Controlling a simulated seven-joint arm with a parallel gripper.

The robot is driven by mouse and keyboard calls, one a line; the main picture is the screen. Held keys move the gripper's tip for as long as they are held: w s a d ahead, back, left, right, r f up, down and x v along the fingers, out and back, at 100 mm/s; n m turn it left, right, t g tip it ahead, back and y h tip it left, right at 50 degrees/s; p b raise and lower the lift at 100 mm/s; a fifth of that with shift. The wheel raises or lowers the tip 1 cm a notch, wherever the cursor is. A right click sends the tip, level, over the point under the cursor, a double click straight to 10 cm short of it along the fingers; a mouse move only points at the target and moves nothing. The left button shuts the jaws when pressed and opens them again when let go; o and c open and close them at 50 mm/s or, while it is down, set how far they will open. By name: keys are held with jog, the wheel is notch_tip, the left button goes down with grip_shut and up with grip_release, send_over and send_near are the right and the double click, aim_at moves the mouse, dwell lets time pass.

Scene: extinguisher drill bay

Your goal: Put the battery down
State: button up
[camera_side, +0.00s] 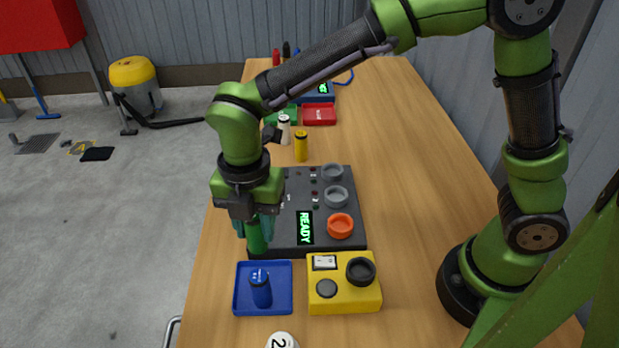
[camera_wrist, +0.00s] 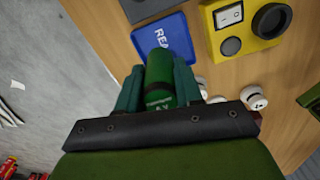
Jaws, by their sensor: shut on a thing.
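My gripper (camera_side: 257,230) is shut on a green battery (camera_side: 257,242), held upright. In the wrist view the green battery (camera_wrist: 160,82) sits between the teal fingers. In the side view it overlaps the front left corner of a dark console (camera_side: 290,246) with a green READY display. I cannot tell whether its lower end touches anything. A blue tray (camera_side: 243,302) lies just in front, with a blue battery (camera_side: 261,290) standing in it. The tray also shows in the wrist view (camera_wrist: 170,32), partly hidden by the green battery.
A yellow box (camera_side: 343,298) with a switch and knobs stands right of the blue tray. A white cylinder (camera_side: 282,341) is at the front. Yellow (camera_side: 301,147) and white (camera_side: 284,130) batteries stand behind the console, near a red tray (camera_side: 319,114).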

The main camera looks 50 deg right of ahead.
notch_tip(320, 180, down, 10)
jog(key=shift+r, duration=0.25)
jog(key=shift+f, duration=0.1)
jog(key=o, duration=1.1)
